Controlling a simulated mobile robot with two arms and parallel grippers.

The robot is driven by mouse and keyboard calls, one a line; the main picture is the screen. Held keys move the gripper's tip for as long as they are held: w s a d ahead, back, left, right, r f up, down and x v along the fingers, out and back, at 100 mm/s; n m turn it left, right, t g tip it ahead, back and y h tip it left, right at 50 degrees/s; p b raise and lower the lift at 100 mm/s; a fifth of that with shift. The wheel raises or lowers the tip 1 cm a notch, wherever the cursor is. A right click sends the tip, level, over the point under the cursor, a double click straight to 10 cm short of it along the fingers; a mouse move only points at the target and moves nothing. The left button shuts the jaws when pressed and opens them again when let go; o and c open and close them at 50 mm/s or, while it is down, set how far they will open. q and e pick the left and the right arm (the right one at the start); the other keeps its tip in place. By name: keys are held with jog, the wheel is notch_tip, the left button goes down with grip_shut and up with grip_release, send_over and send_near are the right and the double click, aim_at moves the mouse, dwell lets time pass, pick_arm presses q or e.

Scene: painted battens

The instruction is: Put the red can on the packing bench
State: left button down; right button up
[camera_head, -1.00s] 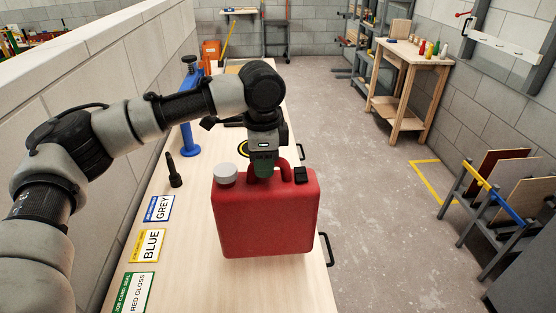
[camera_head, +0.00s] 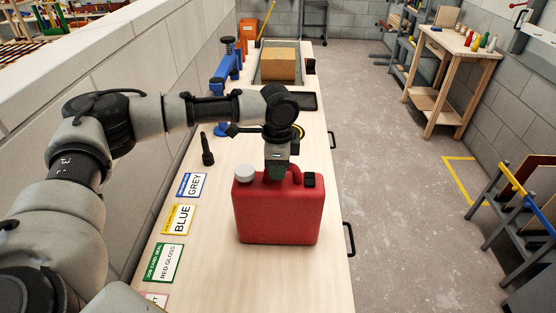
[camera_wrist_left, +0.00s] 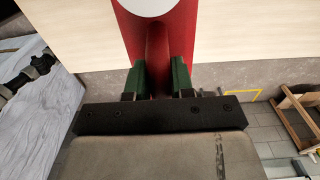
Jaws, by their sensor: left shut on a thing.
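The red can (camera_head: 277,212) is a boxy jerrycan with a white cap and a black fitting on top. My left gripper (camera_head: 277,176) comes from above and is shut on its handle. In the left wrist view, the green fingertips (camera_wrist_left: 158,80) sit on both sides of the red handle, with part of the can (camera_wrist_left: 190,20) beyond. The can is upright over the light wood bench (camera_head: 190,285), near its right edge. I cannot tell whether its base touches the top. My right gripper is not in view.
Cards for grey (camera_head: 191,185), blue (camera_head: 178,219) and red gloss (camera_head: 163,262) lie left of the can. A block wall (camera_head: 150,90) borders the left.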

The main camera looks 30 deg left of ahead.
pick_arm(q)
jog(key=shift+r, duration=0.1)
jog(key=c, duration=1)
grip_release()
jog(key=shift+s, duration=0.1)
jog(key=shift+o, duration=0.2)
jog(key=shift+r, duration=0.25)
notch_tip(320, 180, up, 12)
jog(key=b, duration=0.2)
jog(key=shift+f, duration=0.25)
